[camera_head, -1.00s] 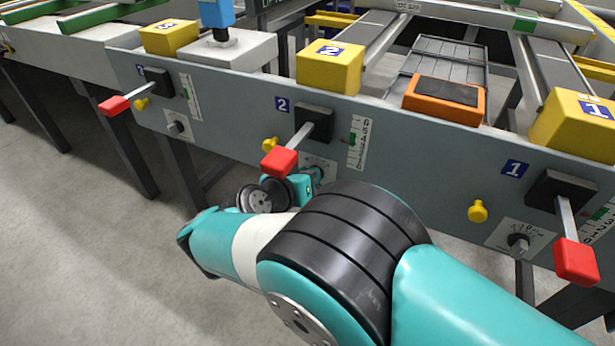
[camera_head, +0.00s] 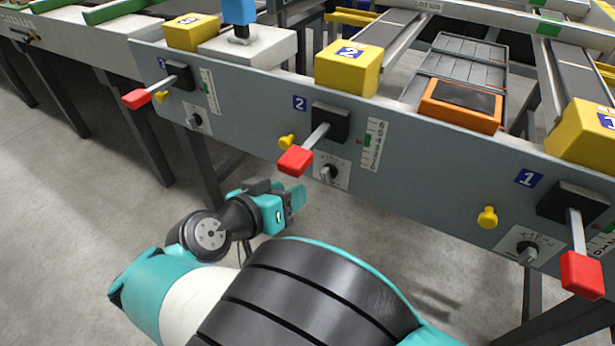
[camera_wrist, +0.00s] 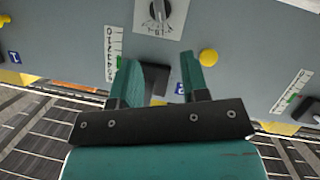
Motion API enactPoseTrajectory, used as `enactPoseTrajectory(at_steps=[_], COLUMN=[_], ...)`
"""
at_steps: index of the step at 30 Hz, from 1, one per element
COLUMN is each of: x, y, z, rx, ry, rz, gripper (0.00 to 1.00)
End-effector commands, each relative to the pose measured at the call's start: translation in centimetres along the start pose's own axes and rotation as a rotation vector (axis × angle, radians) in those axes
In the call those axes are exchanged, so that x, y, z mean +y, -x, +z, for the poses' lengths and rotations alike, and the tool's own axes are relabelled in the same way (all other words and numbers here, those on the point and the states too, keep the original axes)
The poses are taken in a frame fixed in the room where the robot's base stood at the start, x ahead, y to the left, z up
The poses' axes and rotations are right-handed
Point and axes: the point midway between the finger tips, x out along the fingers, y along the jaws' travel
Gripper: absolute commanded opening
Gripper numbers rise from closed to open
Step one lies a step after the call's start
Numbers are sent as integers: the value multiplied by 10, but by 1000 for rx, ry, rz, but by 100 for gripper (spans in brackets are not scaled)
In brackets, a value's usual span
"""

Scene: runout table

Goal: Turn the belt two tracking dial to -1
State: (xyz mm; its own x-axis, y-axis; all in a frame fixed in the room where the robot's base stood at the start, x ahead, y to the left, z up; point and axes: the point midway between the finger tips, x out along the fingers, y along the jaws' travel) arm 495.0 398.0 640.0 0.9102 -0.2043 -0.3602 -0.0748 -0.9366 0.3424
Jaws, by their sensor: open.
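The belt two tracking dial (camera_head: 328,173) is a small dark knob on a white scale plate. It is on the grey panel, below the belt two lever's black base.
The red-handled belt two lever (camera_head: 296,160) sticks out above my gripper. A yellow knob (camera_head: 287,142) is left of the dial and a vertical scale (camera_head: 373,145) is right of it. Belt one's dial (camera_head: 527,252) and lever (camera_head: 581,273) are farther right. Open floor lies in front.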

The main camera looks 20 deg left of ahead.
Motion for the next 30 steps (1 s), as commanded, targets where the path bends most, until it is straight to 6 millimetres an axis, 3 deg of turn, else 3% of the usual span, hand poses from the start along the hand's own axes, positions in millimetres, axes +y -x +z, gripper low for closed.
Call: enactPoseTrajectory(at_steps=[3,9,30], x=[0,1,0], y=[29,46,50], z=[-2,-3,0], rx=[1,0,0], ry=[0,1,0], rz=[-3,0,0], gripper=[42,42,42])
